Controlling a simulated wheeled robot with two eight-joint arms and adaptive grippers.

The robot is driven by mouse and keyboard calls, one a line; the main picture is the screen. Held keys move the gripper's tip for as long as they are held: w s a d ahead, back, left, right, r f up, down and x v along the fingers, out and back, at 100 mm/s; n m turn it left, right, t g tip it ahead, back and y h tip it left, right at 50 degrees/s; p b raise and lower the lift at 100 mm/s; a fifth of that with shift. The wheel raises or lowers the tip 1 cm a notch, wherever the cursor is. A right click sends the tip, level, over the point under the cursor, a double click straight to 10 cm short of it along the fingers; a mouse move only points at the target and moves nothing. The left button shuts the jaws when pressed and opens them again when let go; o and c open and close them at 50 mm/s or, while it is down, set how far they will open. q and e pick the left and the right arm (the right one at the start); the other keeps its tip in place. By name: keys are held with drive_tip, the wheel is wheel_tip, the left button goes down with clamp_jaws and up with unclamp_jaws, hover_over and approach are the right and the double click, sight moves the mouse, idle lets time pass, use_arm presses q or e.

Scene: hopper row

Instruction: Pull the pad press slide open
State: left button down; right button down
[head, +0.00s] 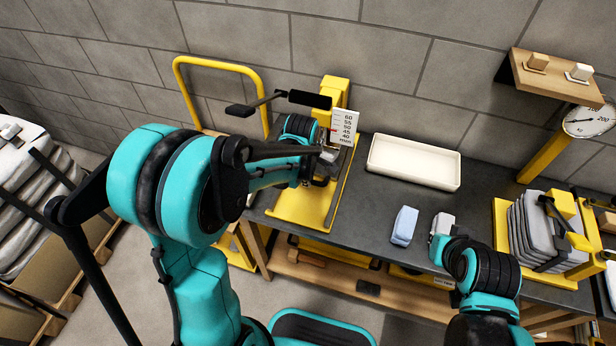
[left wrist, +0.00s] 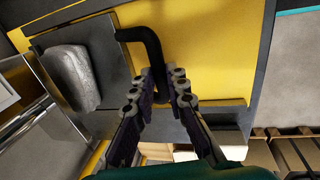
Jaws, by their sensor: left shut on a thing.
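The yellow pad press (head: 335,88) stands at the left end of the dark bench, with a millimetre scale (head: 343,128) and a black-gripped lever (head: 309,99). My left gripper (head: 328,160) is at the press, partly covered by my arm. In the left wrist view, its fingers (left wrist: 160,82) are shut on a black bent handle (left wrist: 148,48) beside a dark plate (left wrist: 88,70) with a grey pad (left wrist: 70,78). How far the slide is out, I cannot tell. My right wrist (head: 455,252) is over the bench's front; its fingers are not clear.
A cream tray (head: 455,180) lies right of the press. A yellow rack of grey pads (head: 520,230) stands right. A wall shelf (head: 550,85) and dial scale (head: 590,120) are above.

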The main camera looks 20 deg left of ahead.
use_arm(q)
drive_tip(key=s, duration=0.4)
drive_tip(key=s+p, duration=0.1)
drive_tip(key=s, duration=0.9)
drive_tip(key=shift+s+a, duration=0.25)
drive_tip(key=c, duration=1.5)
unclamp_jaws()
wheel_tip(320, 180, up, 12)
drive_tip(key=s, duration=0.2)
drive_tip(key=shift+s, duration=0.15)
drive_tip(key=shift+f, duration=0.15)
